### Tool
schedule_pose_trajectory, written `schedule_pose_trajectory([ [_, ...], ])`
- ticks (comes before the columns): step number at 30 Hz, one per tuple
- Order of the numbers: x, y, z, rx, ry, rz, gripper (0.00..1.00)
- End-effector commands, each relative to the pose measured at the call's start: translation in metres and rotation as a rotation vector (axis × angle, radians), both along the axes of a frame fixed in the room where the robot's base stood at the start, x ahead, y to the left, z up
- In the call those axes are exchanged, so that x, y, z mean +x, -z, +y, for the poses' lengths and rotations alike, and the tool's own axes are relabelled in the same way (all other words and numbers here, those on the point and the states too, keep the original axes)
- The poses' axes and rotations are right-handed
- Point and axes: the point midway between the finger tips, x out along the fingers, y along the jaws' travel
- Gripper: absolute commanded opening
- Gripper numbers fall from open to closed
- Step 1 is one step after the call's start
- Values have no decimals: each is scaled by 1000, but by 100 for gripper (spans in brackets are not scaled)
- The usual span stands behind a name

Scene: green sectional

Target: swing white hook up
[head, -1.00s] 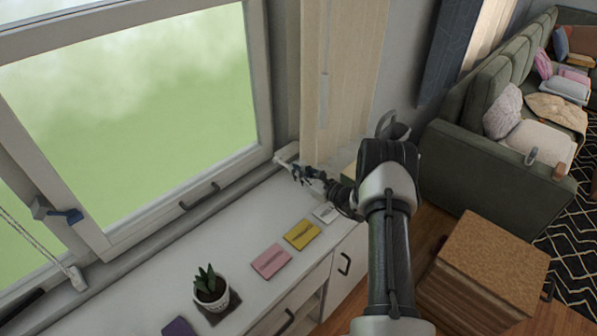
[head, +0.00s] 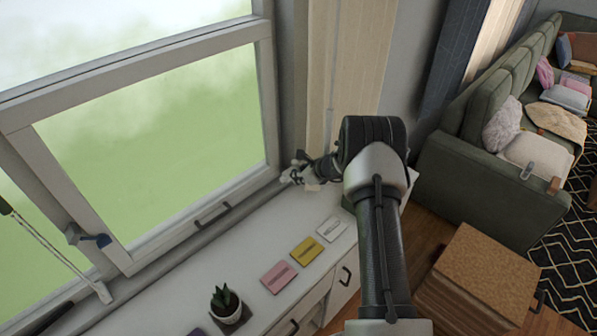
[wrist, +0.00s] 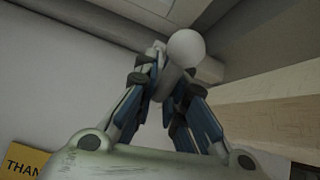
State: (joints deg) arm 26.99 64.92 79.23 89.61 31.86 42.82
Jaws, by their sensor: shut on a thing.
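The white hook (wrist: 186,47) shows in the wrist view as a pale, round-ended piece between my fingertips. Most of the rest of it is hidden behind the fingers. My gripper (wrist: 160,80) is shut on it, with the blue-and-grey fingers closing from both sides. In the head view my gripper (head: 301,171) is by the lower right corner of the window frame, above the far end of the white sill cabinet. There the hook is too small and covered to tell its angle.
The white cabinet top (head: 225,262) holds a potted plant (head: 227,304) and pink (head: 278,277), yellow (head: 306,250) and white (head: 332,229) cards. A beige curtain (head: 345,60) hangs close behind my gripper. A cork-topped box (head: 488,270) and green sofa (head: 490,185) stand right.

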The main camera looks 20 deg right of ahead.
Motion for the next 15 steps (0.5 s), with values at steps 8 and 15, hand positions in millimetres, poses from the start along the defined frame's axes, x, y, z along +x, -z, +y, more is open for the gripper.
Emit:
schedule_pose_trajectory([
  [8,1,-2,4,-9,-10,31,0],
  [15,0,-1,5,-8,-11,32,0],
])
